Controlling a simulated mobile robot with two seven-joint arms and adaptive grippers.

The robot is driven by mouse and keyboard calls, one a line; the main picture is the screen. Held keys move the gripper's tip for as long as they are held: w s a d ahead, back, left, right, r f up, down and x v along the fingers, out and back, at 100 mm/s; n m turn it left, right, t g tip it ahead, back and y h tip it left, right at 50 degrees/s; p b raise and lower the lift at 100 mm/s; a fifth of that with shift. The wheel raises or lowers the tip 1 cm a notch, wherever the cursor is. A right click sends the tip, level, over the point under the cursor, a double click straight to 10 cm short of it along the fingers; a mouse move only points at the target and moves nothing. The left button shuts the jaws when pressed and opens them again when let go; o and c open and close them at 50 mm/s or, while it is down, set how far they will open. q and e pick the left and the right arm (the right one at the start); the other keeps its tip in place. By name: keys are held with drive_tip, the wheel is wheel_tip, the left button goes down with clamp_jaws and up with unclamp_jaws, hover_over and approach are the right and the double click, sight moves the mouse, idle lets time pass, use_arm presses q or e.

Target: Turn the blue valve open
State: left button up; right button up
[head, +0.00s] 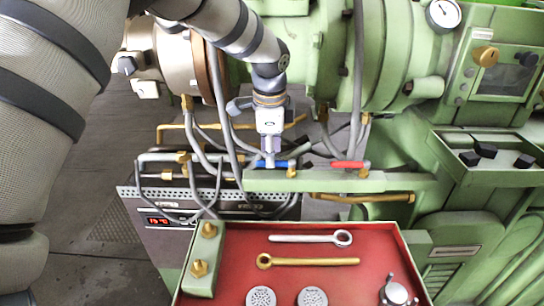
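The blue valve (282,164) has a short lever handle lying roughly level on the green manifold bar, to the left of a similar red-handled valve. My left gripper (270,160) points down from above, its narrow fingertips at the left part of the blue handle. They overlap the handle in the picture; whether they touch it, and whether the fingers are open or shut, I cannot tell. Part of the blue handle is hidden behind the fingertips. My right gripper is not in view.
The red-handled valve (347,165) sits close on the right. Grey hoses (222,95) hang around my gripper. Below is a red tray (320,285) with a silver wrench (300,239) and a brass wrench (310,262). A heater box (170,238) with a red display stands at left.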

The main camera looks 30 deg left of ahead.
use_arm(q)
drive_tip(key=shift+w+a+f, duration=0.1)
drive_tip(key=shift+w+f, duration=0.1)
drive_tip(key=shift+f, duration=0.9)
clamp_jaws()
